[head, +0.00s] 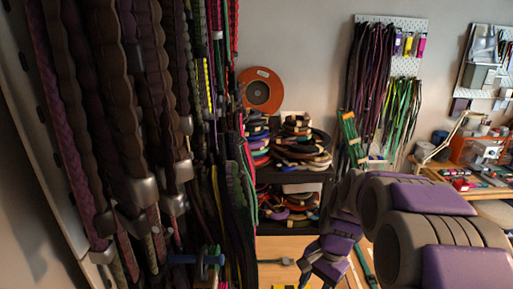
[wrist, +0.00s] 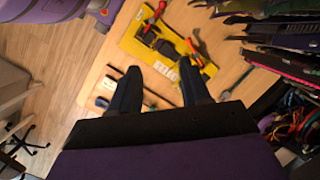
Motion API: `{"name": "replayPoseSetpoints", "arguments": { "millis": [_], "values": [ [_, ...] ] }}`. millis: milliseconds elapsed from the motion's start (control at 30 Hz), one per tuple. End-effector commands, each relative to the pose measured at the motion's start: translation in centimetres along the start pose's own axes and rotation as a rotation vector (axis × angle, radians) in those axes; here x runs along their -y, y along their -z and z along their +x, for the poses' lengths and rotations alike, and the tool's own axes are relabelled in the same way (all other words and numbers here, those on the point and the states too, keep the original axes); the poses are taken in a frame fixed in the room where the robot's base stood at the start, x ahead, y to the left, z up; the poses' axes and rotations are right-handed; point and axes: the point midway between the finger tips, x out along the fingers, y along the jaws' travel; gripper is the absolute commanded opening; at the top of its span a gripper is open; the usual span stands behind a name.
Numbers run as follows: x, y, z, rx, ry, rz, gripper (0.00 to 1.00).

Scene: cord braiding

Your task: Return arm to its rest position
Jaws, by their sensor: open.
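My gripper (wrist: 160,72) shows in the wrist view as two dark fingers spread apart. No object shows held between them. The fingers point over a wooden work table (wrist: 215,20), and a yellow tool or jig (wrist: 140,50) with dark and red parts lies on it beyond the fingertips. In the head view my purple and grey arm reaches from the right edge toward the lower middle, over the table. The fingertips cannot be made out clearly there.
Dark braided cords (head: 110,60) hang close by at the left of the head view. Shelves hold stacked cord coils (head: 300,145) under an orange disc (head: 261,90). More cords (head: 370,70) hang on the back wall. A cluttered bench (head: 490,190) stands at right.

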Motion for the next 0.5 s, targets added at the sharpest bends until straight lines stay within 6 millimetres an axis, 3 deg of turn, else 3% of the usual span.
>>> {"name": "replayPoseSetpoints", "arguments": {
  "millis": [100, 500],
  "values": [
    [-2.1, -3.5, -1.0, -0.013, -0.029, -0.111, 0.47],
    [-10.4, -13.2, -2.0, -0.041, -0.136, -0.469, 0.47]
  ]
}}
